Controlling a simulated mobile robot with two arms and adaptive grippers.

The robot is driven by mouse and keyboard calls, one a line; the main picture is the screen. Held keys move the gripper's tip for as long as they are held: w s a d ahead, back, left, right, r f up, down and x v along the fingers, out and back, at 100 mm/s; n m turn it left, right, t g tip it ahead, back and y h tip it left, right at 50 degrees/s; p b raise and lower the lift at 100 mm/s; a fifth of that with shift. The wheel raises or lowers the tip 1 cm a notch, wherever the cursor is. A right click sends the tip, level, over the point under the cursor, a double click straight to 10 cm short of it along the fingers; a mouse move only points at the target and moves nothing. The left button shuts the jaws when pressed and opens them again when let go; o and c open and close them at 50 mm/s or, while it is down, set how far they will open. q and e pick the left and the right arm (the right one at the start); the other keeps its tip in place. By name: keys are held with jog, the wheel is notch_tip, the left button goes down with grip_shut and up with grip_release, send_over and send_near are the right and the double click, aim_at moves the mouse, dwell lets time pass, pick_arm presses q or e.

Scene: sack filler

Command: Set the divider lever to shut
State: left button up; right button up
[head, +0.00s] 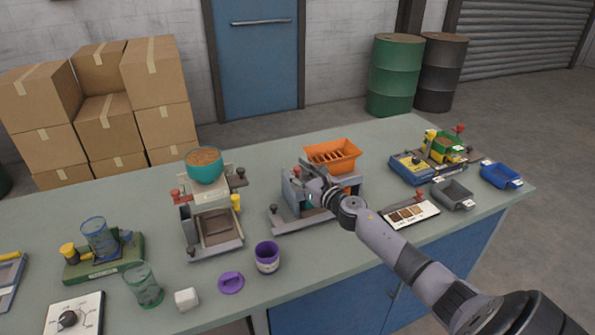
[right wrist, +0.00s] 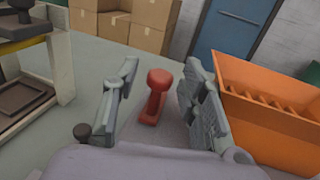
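The divider (head: 290,200) is a grey machine with an orange slatted hopper (head: 332,154) on top, in the middle of the table. Its red lever (right wrist: 156,95) stands upright beside the hopper, with a rounded knob on a short stem. The lever's knob shows small in the head view (head: 296,170). My right gripper (right wrist: 155,100) is open, with one finger on each side of the red lever in the picture and a visible gap on both sides. In the head view my right gripper (head: 308,180) hides part of the divider. My left gripper is not in view.
A machine with a teal bowl (head: 204,170) stands left of the divider. A purple cup (head: 267,258) and purple lid (head: 231,283) are in front. A sample card (head: 410,214), grey tray (head: 453,194) and blue tray (head: 501,176) lie to the right. Boxes and drums stand behind the table.

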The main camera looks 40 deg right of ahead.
jog(key=shift+s+f, duration=0.15)
jog(key=shift+s, duration=0.5)
jog(key=s, duration=1)
jog(key=shift+s, duration=0.4)
